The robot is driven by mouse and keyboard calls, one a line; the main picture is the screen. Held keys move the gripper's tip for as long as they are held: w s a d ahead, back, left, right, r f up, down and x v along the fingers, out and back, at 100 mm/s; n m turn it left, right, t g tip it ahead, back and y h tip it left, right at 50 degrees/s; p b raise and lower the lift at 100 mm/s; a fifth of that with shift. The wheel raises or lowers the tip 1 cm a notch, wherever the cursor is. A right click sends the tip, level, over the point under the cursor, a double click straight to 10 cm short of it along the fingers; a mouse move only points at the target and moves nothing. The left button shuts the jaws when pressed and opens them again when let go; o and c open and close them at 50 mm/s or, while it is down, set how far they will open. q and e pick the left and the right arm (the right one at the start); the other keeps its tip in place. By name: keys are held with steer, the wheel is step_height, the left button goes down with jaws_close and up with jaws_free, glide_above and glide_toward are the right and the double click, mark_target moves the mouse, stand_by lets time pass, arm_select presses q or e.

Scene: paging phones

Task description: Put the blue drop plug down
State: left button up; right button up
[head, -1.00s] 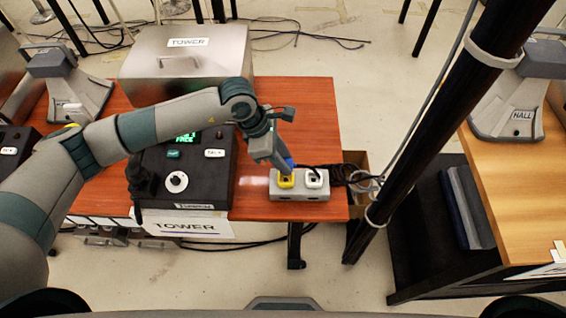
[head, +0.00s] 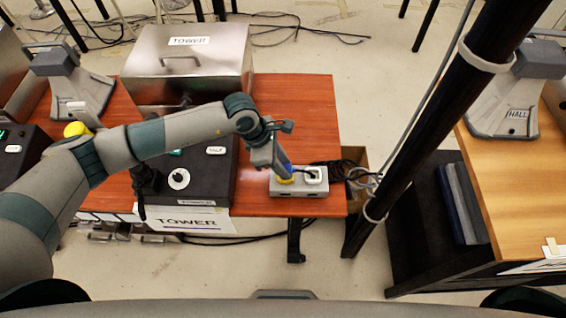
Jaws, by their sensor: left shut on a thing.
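My left gripper (head: 281,170) points down at the grey socket box (head: 300,192) on the red-brown table. It is shut on the blue drop plug (head: 288,167), of which only a small blue part shows. The plug is at the yellow socket (head: 285,181), which it and the gripper partly cover. I cannot tell whether the plug is seated in it or just above. The white socket (head: 314,175) sits to the right on the same box, with a black cable running by it. My right gripper is not in view.
A black console (head: 205,178) with a white knob stands left of the socket box, under my left arm. A metal TOWER case (head: 190,65) is behind. Black cables (head: 345,172) coil right of the box. A dark post (head: 430,130) rises at right.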

arm_select(q)
steer(key=shift+f+b, duration=0.2)
steer(key=shift+b, duration=0.1)
steer(key=o, duration=1.1)
steer(key=shift+c, duration=0.2)
steer(key=shift+r, duration=0.2)
